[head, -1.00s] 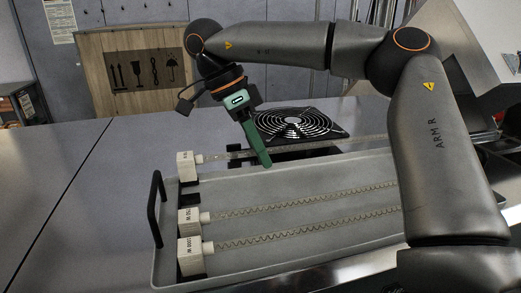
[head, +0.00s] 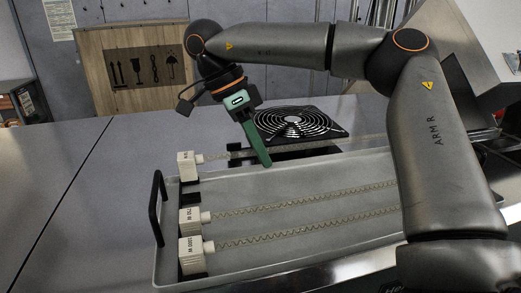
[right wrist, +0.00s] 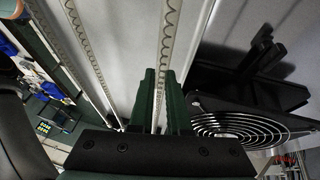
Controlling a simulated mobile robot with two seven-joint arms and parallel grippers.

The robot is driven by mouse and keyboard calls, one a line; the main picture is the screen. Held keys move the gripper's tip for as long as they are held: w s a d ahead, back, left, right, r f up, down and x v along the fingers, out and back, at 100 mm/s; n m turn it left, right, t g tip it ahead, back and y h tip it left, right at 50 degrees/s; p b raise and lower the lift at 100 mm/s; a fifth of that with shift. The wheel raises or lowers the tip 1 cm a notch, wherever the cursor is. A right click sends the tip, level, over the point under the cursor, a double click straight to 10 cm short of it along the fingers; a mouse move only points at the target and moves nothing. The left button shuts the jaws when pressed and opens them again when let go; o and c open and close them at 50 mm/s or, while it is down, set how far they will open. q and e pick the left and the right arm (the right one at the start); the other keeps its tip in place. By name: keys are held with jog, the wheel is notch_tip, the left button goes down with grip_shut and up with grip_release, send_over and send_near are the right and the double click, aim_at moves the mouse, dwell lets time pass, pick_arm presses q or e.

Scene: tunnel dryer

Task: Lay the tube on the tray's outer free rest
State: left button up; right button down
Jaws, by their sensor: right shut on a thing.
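My right gripper (head: 255,148) is shut on a clear tube (head: 218,157) with a coiled filament and a white end cap (head: 186,166). The tube lies across the tray's far side; I cannot tell whether it touches the tray or a rest. In the right wrist view the tube (right wrist: 171,32) runs between the gripper's fingers (right wrist: 160,98). The grey tray (head: 300,184) holds two similar tubes nearer its front, with white caps marked 750 W (head: 189,221) and 1000 W (head: 191,256). A dark rest (head: 190,198) shows between the held cap and the 750 W cap. My left gripper is out of view.
A black square fan with a round guard (head: 297,122) stands just behind the tray. A black handle (head: 156,208) rises at the tray's left end. The table (head: 85,215) left of the tray is clear. A wooden crate (head: 95,72) stands at the back.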

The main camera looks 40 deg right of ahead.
aim_at(269, 182)
jog(key=shift+f+b, duration=0.7)
jog(key=shift+f, duration=0.9)
jog(key=c, duration=0.8)
grip_release()
jog(key=p+v, duration=0.2)
jog(key=v, duration=0.4)
jog(key=shift+p, duration=0.3)
jog(key=shift+w+a+r, duration=0.15)
jog(key=shift+w+r, duration=0.15)
jog(key=shift+r, duration=0.4)
jog(key=shift+s, duration=0.1)
